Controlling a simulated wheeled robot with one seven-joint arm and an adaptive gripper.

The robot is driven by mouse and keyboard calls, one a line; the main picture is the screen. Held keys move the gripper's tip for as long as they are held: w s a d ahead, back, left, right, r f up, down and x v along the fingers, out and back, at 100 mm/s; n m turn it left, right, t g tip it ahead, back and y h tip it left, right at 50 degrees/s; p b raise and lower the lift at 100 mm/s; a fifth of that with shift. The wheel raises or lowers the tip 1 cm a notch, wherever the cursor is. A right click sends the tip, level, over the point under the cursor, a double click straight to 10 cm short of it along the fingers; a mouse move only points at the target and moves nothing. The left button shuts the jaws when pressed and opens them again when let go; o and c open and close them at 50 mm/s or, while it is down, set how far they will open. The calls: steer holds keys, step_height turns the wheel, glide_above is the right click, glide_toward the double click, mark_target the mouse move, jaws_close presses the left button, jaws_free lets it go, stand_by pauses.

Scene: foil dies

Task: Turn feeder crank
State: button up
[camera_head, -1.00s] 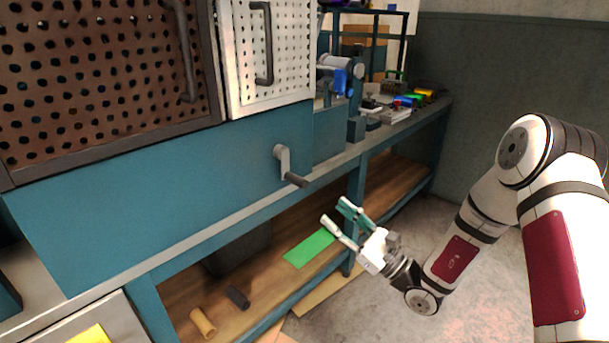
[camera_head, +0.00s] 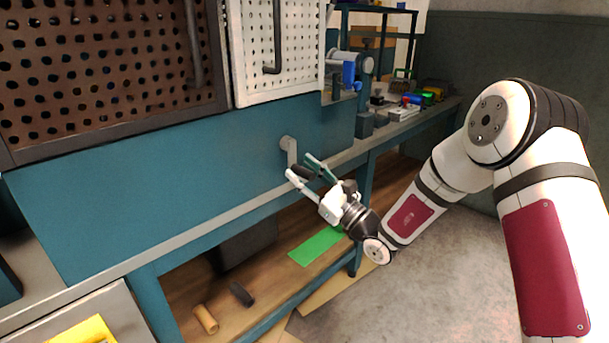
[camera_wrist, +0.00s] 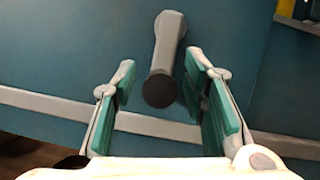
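The feeder crank (camera_head: 289,150) sticks out of the blue panel, with a grey arm hanging down to a dark handle (camera_head: 303,171). In the wrist view the crank arm (camera_wrist: 167,45) runs down to the round dark end of the handle (camera_wrist: 159,90). My gripper (camera_head: 300,166) is open, its fingers on either side of the handle. In the wrist view the handle lies between the green-padded fingers of my gripper (camera_wrist: 163,85), closer to the right finger, with a gap on the left. I cannot tell whether the right finger touches it.
The blue panel (camera_head: 200,170) rises behind the crank, above a grey bench edge (camera_head: 220,212). Perforated doors (camera_head: 285,50) stand above. A lower wooden shelf holds a green sheet (camera_head: 316,246) and two small cylinders. Open floor (camera_head: 420,280) lies at the right.

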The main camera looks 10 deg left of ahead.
jaws_close()
stand_by(0.3)
